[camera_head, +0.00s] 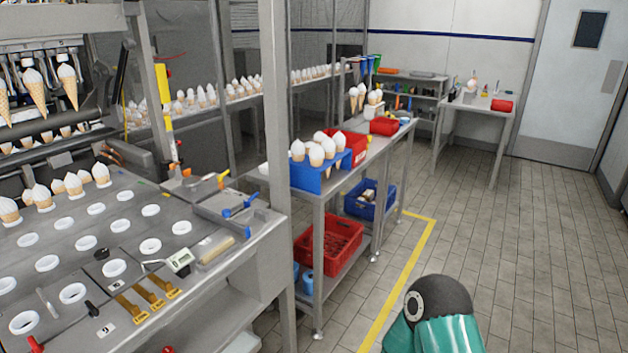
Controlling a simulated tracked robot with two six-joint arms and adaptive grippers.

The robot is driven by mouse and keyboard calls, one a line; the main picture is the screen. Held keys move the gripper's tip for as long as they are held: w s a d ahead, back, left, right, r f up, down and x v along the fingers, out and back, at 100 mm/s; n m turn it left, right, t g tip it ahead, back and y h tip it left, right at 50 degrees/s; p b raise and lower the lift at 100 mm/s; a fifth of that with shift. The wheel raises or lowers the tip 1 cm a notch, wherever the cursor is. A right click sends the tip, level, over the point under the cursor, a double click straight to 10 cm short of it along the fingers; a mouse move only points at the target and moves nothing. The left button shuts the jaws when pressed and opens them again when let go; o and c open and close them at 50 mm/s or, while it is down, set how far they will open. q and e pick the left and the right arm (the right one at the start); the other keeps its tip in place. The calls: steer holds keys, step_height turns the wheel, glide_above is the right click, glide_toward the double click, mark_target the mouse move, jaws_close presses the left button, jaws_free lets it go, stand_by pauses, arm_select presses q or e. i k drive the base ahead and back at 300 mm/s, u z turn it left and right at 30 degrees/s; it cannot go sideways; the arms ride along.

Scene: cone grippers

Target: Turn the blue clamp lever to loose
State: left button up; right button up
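A blue clamp lever (240,206) sits on the right end of the grey machine table (130,250), near its right edge. Its handle slants up to the right from a small blue base. I cannot tell from its angle whether it is tight or loose. Neither of my grippers shows in the head view, and nothing touches the lever.
A metal post (275,110) rises just right of the lever. A yellow-orange handle (222,178) lies behind it. In front are a roller (217,248), a small digital gauge (180,262) and orange clips (148,293). Open tiled floor (500,240) lies right.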

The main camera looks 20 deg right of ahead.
mark_target(246, 202)
steer(key=z, duration=0.4)
steer(key=i, duration=0.9)
steer(key=z, duration=0.6)
steer(key=k, duration=0.8)
steer(key=z, duration=0.2)
steer(key=i, duration=0.75)
steer(key=u, duration=0.05)
